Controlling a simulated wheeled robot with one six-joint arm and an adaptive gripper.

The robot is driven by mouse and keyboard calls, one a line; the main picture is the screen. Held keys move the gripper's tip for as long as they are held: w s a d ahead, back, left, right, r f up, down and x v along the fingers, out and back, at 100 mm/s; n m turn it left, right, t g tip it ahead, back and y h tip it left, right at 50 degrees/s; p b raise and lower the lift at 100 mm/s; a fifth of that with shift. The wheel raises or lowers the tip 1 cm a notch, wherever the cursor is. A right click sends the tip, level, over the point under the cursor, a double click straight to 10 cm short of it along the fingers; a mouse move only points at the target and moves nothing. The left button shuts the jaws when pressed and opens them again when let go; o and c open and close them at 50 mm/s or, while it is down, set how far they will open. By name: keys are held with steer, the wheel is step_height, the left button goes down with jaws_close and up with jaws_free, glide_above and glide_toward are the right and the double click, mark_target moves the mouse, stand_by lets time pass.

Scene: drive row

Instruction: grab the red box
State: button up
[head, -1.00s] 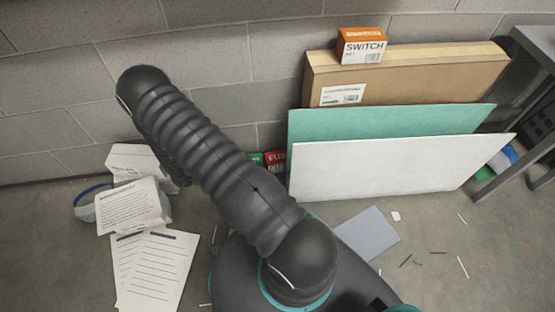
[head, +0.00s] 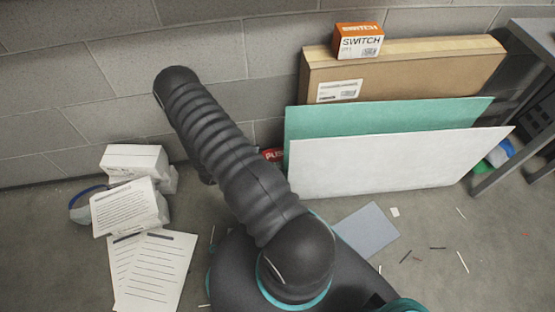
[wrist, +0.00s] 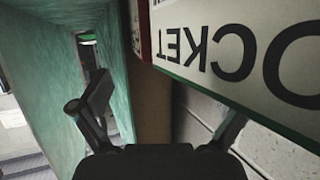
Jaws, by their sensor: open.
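The red box (head: 273,155) is on the floor at the wall in the head view, just left of the leaning panels. My arm hides most of it. In the wrist view a narrow red and white edge (wrist: 142,30), probably this box, shows at the top beside a large white box with green edges (wrist: 235,55), lettered "OCKET" upside down. My gripper (wrist: 168,100) is open, with a dark finger at each side and nothing between them. The boxes are beyond and above the fingers in the picture. The gripper is hidden in the head view.
A white panel (head: 390,165), a green panel (head: 380,117) and a brown carton (head: 420,75) lean on the wall. An orange and white switch box (head: 358,41) sits on the carton. Papers (head: 155,270) and white boxes (head: 135,160) lie left. A table leg stands right.

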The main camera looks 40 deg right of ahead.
mark_target(275, 155)
steer(key=x, duration=0.4)
steer(key=shift+d, duration=0.25)
steer(key=shift+f, duration=0.1)
steer(key=c, duration=1.9)
